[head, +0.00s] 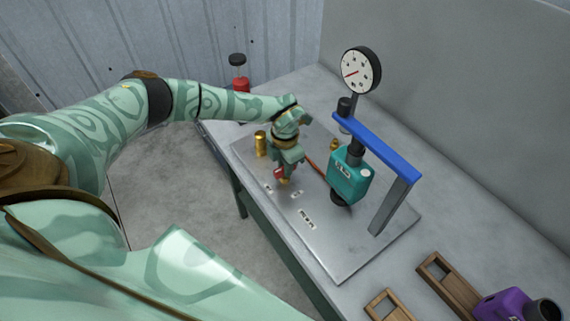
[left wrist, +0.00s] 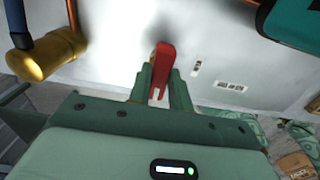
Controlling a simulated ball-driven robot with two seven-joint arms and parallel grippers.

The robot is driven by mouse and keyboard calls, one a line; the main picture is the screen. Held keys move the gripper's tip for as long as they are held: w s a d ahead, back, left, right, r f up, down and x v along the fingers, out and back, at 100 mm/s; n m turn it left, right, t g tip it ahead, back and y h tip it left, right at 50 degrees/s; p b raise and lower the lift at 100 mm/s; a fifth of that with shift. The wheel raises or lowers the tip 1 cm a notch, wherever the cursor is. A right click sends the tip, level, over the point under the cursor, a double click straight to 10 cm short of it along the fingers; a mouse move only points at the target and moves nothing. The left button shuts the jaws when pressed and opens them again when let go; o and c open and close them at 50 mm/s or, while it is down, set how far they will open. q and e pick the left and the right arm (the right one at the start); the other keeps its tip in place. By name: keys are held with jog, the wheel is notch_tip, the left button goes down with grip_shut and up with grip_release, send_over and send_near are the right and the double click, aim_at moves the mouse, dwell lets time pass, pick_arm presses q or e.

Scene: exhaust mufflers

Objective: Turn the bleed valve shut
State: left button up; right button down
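The bleed valve shows as a red lever handle (left wrist: 163,62) on the metal plate (left wrist: 115,60). In the head view the red handle (head: 279,174) is small and partly hidden by my left gripper (head: 284,180), which points down over it. In the left wrist view my left gripper (left wrist: 161,82) has one green finger on each side of the handle. Both fingers appear to touch it, so the gripper looks shut on it. The valve body under the handle is mostly hidden. My right gripper is not in view.
A teal pump body (head: 350,178) with a blue lever (head: 376,145) and a dial gauge (head: 360,70) stands right of the gripper. A brass fitting (head: 261,144) stands close left. Wooden frames (head: 448,287) and a purple part (head: 508,305) lie front right.

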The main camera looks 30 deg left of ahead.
pick_arm(q)
jog(key=o, duration=0.4)
notch_tip(320, 180, up, 16)
jog(key=shift+r+p, duration=0.2)
jog(key=shift+p, duration=0.7)
